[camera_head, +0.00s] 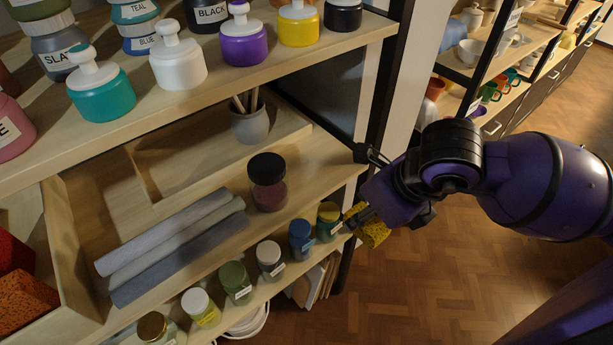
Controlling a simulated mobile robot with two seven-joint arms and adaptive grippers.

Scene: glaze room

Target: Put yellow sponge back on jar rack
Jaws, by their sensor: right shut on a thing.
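A small yellow sponge (376,235) with dark specks is at the right end of the wooden jar rack (340,172). My right gripper (365,208) reaches in from the right and is shut on the sponge, partly covering it. The sponge is beside the lower row of jars, close to the yellow-lidded jar (329,218). I cannot tell whether it touches that jar or the shelf edge. My left gripper is not in view.
Several small jars, including a blue-lidded one (301,238), line the lower front. A black post (385,75) rises beside my gripper. Open floor (410,290) lies right.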

